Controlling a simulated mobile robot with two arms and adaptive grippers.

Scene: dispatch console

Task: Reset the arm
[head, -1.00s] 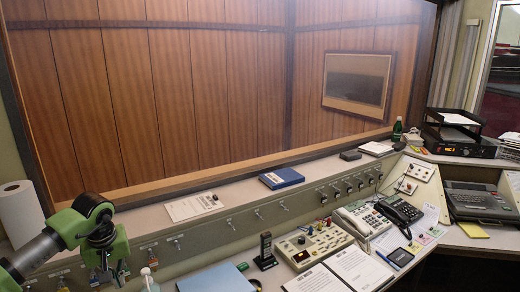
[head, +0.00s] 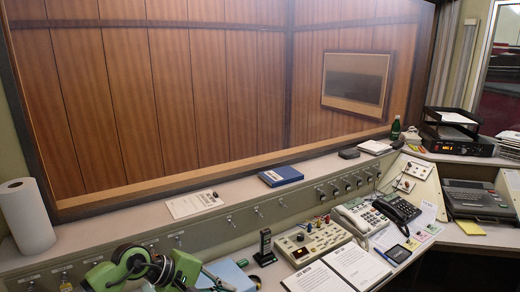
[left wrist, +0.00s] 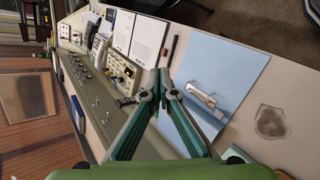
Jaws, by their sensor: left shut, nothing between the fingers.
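My left arm (head: 150,268) comes in low at the left of the head view, its green joints over the near part of the desk. In the left wrist view my left gripper (left wrist: 160,78) is shut and empty. Its fingers meet above the desk beside the blue folder (left wrist: 232,70). The folder is partly hidden behind my arm in the head view. A metallic object (left wrist: 206,97) lies on it. I do not see my right gripper in either view.
A paper towel roll (head: 26,217) stands at the left. A small black upright device (head: 265,248), a button panel (head: 313,240), open printed pages (head: 356,265) and telephones (head: 397,209) fill the desk to the right. A ledge with a blue book (head: 281,176) runs behind.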

